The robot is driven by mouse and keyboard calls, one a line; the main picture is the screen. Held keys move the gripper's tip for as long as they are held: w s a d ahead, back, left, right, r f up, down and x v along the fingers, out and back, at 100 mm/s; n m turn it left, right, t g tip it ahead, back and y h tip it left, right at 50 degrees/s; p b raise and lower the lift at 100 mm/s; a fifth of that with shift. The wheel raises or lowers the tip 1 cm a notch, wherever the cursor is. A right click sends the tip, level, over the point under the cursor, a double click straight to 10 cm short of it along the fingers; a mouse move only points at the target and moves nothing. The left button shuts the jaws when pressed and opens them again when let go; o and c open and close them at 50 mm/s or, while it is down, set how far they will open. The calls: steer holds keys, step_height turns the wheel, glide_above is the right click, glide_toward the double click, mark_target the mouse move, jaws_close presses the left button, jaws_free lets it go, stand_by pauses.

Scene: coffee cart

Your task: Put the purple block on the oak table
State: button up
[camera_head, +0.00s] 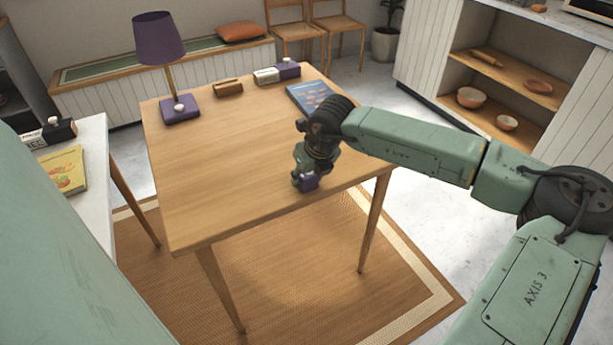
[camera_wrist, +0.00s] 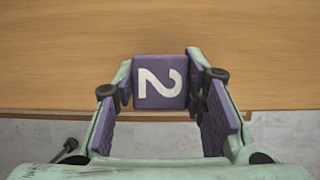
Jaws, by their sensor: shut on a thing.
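The purple block (camera_wrist: 160,75) has a white number 2 on its face. It sits between the fingertips of my gripper (camera_wrist: 160,92), which is shut on it. In the head view the block (camera_head: 308,183) shows under my gripper (camera_head: 306,175), near the front right edge of the oak table (camera_head: 215,185). The block is over the tabletop, at or very close to the surface; I cannot tell whether it touches. The wrist view shows the table top (camera_wrist: 60,60) behind the block, with the table edge just below it.
A purple lamp (camera_head: 158,40), a brown object (camera_head: 228,88), a white and purple item (camera_head: 278,73) and a blue book (camera_head: 308,96) stand along the table's back. The table's middle is clear. A white table (camera_head: 92,150) with a yellow book (camera_head: 65,170) is at left.

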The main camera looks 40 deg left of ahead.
steer(key=c, duration=0.5)
steer(key=shift+r, duration=0.15)
